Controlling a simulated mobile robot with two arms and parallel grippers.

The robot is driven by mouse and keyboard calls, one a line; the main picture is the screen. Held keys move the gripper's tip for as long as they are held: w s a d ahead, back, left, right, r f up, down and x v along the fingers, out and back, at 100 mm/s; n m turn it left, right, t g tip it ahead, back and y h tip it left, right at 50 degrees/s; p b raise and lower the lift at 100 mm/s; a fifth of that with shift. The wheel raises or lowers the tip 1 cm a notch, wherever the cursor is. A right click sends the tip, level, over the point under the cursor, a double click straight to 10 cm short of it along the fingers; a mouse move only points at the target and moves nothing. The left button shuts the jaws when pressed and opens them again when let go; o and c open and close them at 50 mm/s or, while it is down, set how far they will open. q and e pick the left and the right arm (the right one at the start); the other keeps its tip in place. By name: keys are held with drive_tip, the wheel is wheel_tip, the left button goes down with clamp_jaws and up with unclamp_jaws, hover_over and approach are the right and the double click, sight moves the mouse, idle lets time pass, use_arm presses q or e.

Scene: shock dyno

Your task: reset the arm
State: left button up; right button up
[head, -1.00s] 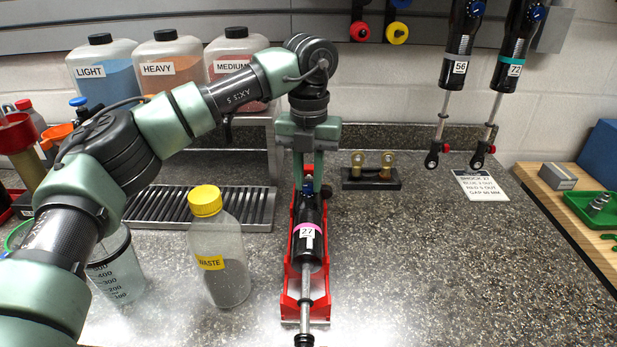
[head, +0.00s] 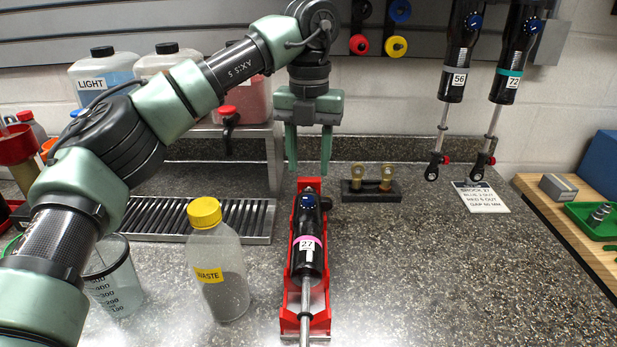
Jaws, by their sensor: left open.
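My left gripper (head: 308,168) hangs pointing down, open and empty, its two green fingers spread. It is above the top end of a black shock absorber (head: 307,262) with a pink band and the label 27. The shock lies in a red cradle (head: 290,285) on the counter, its silver rod toward the front. A blue knob (head: 308,201) at the shock's top end shows below the fingers, apart from them. My right gripper is not in view.
A waste bottle (head: 217,290) with a yellow cap and a clear measuring beaker (head: 116,285) stand left of the cradle. A small black block with brass parts (head: 371,190) is behind it. Two shocks (head: 510,60) hang at the right. The counter at right front is clear.

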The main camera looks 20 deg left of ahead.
use_arm(q)
drive_tip(key=shift+r, duration=0.45)
